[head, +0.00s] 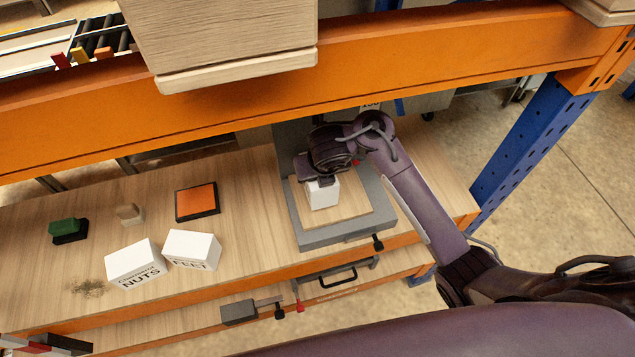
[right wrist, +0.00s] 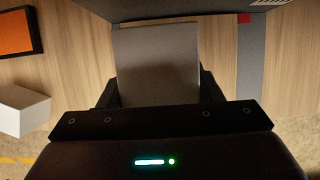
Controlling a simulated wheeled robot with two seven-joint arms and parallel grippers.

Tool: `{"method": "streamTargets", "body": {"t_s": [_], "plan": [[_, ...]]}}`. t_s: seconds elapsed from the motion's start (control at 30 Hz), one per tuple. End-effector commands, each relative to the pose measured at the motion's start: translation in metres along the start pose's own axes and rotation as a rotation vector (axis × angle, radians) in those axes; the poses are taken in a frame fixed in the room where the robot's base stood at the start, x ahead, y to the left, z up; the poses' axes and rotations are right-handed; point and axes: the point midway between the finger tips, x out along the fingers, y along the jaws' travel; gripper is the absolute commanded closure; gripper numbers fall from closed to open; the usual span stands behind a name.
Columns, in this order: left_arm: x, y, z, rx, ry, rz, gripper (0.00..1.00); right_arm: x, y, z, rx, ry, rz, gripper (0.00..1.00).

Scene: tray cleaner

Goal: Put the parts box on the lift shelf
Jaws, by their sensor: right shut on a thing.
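A small white box (head: 323,194) is between the fingers of my right gripper (head: 324,181), which is shut on it. In the right wrist view the box (right wrist: 157,62) appears grey and shaded between both fingers. It is over the wooden top of the lift shelf (head: 361,212), which has a grey frame (head: 345,234). I cannot tell whether the box touches the wood or hangs just above it. Any label on it is hidden. Two other white boxes, NUTS (head: 135,264) and FEET (head: 192,250), stand on the bench to the left. My left gripper is out of view.
A dark smudge (head: 88,287) marks the wood. An orange beam (head: 405,60) and a blue post (head: 530,140) stand around the arm.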

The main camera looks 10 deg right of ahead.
Motion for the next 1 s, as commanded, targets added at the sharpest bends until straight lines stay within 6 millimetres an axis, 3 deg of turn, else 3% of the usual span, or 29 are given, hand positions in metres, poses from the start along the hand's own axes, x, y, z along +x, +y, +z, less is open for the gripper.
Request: {"method": "streamTargets", "body": {"t_s": [0.13, 0.63, 0.67, 0.7, 0.83, 1.0], "plan": [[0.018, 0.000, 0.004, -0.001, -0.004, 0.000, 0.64, 0.027, -0.001, -0.013, -0.002, 0.002, -0.003, 0.73], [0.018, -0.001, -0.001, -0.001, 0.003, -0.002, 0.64, 0.035, -0.001, -0.010, -0.001, 0.000, -0.001, 0.73], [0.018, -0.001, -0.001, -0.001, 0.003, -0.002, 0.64, 0.035, -0.001, -0.011, -0.001, 0.001, -0.001, 0.40], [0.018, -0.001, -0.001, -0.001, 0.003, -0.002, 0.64, 0.034, -0.001, -0.011, 0.000, 0.001, -0.001, 0.34], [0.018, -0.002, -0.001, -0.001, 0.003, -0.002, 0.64, 0.034, 0.000, -0.011, -0.001, 0.002, -0.001, 0.19], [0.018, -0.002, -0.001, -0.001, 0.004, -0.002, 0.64, 0.034, 0.000, -0.011, -0.001, 0.002, -0.001, 0.19]]}}
